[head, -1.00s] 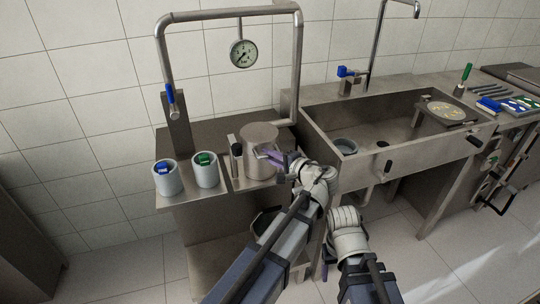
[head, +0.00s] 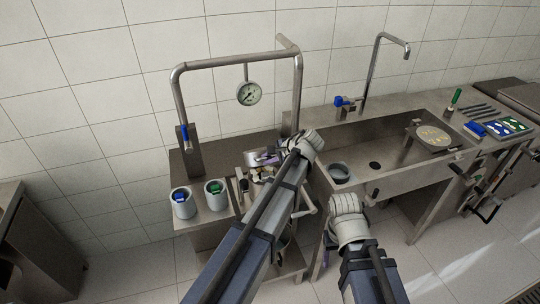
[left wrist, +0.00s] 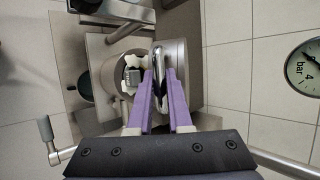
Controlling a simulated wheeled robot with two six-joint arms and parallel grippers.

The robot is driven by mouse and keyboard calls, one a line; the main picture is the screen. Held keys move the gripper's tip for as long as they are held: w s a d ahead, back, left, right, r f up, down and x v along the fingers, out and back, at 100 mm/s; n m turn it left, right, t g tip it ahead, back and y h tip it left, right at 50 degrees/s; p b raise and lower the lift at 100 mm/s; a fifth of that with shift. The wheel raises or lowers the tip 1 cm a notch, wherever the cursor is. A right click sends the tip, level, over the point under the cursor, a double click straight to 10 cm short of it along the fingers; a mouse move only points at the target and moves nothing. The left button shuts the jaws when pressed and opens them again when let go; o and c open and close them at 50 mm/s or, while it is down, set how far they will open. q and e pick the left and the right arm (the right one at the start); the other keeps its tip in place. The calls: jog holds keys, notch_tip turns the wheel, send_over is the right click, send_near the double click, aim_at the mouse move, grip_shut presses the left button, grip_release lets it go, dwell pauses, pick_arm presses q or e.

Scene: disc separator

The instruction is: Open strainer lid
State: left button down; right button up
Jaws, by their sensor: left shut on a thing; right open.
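The strainer is a grey metal cylinder (left wrist: 112,76) on the steel bench, left of the sink. Its round mouth shows open in the left wrist view, with pale pieces and a grey ribbed part inside. The metal lid (left wrist: 157,62) stands edge-on beside the mouth, swung up off it. My left gripper (left wrist: 160,88) is shut on the lid, its purple fingers on either side. In the head view my left gripper (head: 272,158) is over the strainer, and my arm hides much of the strainer. My right gripper (head: 328,254) hangs low before the sink, mostly hidden by its own wrist.
Two grey cups (head: 183,204) with blue and green tops stand at the bench's left end. A pipe frame with a pressure gauge (head: 249,93) rises behind. The sink (head: 395,150) is to the right, with a round dish (head: 339,172) and a disc plate (head: 433,137).

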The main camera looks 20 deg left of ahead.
pick_arm(q)
jog(key=w+a+r+g+h+p, duration=0.1)
jog(key=w+p, duration=0.1)
jog(key=w+a+r+g+h+p, duration=0.1)
jog(key=w+r+p, duration=0.1)
jog(key=p, duration=0.1)
jog(key=w+a+r+m+g+p, duration=0.1)
jog(key=w+a+r+p, duration=0.1)
jog(key=p, duration=0.1)
jog(key=shift+w+a+r+g+h, duration=0.1)
jog(key=shift+w+r+g+h, duration=0.2)
jog(key=shift+g+h, duration=0.1)
jog(key=w+a, duration=0.6)
jog(key=w, duration=0.3)
jog(key=shift+a, duration=0.25)
jog(key=shift+w, duration=0.1)
jog(key=c, duration=1.1)
grip_release()
jog(key=p+v, duration=0.7)
jog(key=shift+d+r, duration=0.15)
jog(key=shift+r, duration=0.15)
